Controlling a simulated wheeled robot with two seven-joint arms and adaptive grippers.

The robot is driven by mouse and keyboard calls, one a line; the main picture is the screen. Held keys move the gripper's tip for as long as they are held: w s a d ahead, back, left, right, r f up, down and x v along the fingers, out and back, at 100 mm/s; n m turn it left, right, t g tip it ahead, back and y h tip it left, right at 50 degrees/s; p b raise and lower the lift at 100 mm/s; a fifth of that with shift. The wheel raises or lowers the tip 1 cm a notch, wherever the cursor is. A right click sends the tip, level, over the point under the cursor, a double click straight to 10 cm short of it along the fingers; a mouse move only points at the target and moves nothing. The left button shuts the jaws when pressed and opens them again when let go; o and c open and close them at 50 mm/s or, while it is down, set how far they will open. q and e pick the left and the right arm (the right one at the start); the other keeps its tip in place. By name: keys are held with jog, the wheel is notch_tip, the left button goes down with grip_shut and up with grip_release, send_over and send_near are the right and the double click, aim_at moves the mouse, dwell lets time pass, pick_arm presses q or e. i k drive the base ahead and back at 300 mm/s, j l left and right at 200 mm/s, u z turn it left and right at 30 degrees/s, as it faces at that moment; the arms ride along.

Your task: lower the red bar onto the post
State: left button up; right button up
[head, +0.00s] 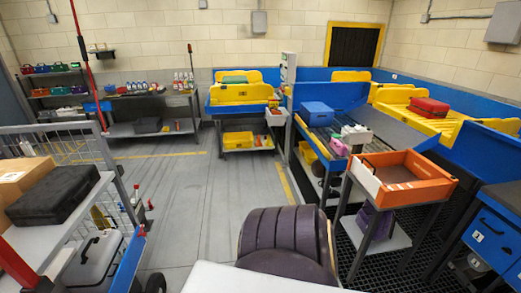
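A long red bar (84,55) stands raised and slightly tilted at the upper left, running out of the top of the picture. Its lower end comes down near the mesh cart. Another red length (18,266) shows at the lower left edge; I cannot tell if it belongs to the same bar. A thin dark post with a red top (191,62) stands by the bottle bench. I cannot tell whether this is the task's post. Neither of my grippers is in view.
A wire-mesh cart (125,190) at left carries a black case (58,192) and a cardboard box (22,177). An orange-rimmed tray (425,192) stands at right, near the conveyor. A dark ridged rounded object (285,240) is at front centre. Grey floor (185,190) is open between.

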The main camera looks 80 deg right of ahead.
aim_at(80, 39)
jog(key=i+l+z, duration=0.2)
jog(key=z, duration=0.25)
jog(key=i+l+z, duration=0.2)
jog(key=z, duration=0.25)
jog(key=i+z, duration=0.3)
jog(key=z, duration=0.15)
